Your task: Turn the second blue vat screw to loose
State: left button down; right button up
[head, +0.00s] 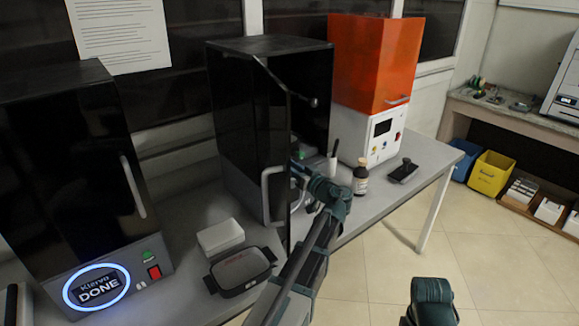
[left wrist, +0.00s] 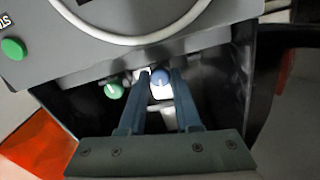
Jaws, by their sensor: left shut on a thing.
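In the left wrist view, a blue vat screw (left wrist: 160,78) with a pale mark sits between the two fingertips of my left gripper (left wrist: 158,88), which is shut on it. A green screw (left wrist: 114,91) is beside it, to the left and outside the fingers. In the head view, my left gripper (head: 303,168) reaches into the front of the middle black printer (head: 315,100), whose door (head: 245,150) stands open. The blue screw cannot be made out there.
The open door's edge is just left of my left arm. A brown bottle (head: 361,178) stands right of it, before the orange-covered printer (head: 372,60). A white box (head: 220,236) and a dark lidded container (head: 240,271) lie on the bench. A left printer's display (head: 97,288) reads DONE.

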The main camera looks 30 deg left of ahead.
pick_arm(q)
jog(key=c, duration=0.6)
grip_release()
jog(key=shift+c, duration=0.2)
jog(key=v, duration=1.4)
jog(key=shift+s+a+f, duration=0.1)
jog(key=shift+f, duration=0.05)
jog(key=s+d+f+m+g+h+p, duration=0.2)
jog(key=s+d+f+m+h+p, duration=0.1)
jog(key=s+d+m+h, duration=0.2)
jog(key=s+d+f+m+g+h+p, duration=0.2)
jog(key=s+d+f+m+h+p, duration=0.2)
jog(key=s+d, duration=0.5)
jog(key=s+d+f+m+g+h+p, duration=0.3)
jog(key=s+d+m+h, duration=0.3)
jog(key=d, duration=0.3)
jog(key=shift+s+d+f+p, duration=0.25)
jog(key=shift+s+f+p, duration=0.1)
jog(key=shift+s+p, duration=0.25)
